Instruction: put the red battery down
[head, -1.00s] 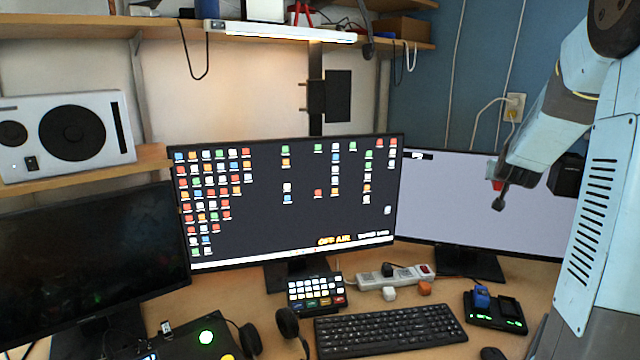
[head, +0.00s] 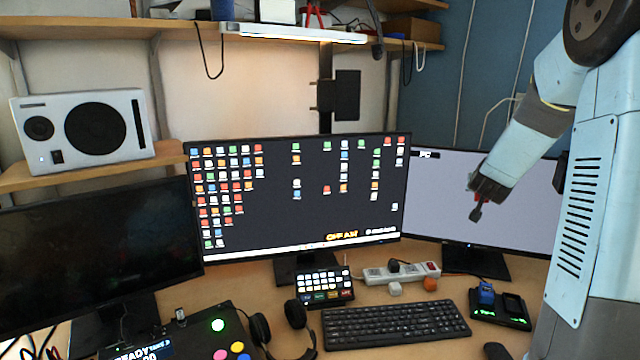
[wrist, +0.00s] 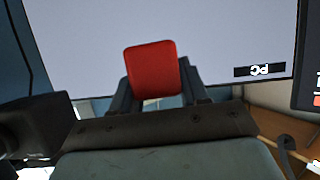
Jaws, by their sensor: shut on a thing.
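The red battery (wrist: 152,68) shows as a red block in the wrist view, held between the two dark fingers of my gripper (wrist: 158,92). In the head view my gripper (head: 477,200) hangs in the air in front of the right, pale monitor, well above the desk. A black charger (head: 515,322) with green lights lies on the desk below and to the right of my gripper. A blue battery (head: 486,292) stands in its left bay; the right bay looks empty.
The right monitor (head: 430,205) stands close behind my gripper. Little bare desk shows around the charger.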

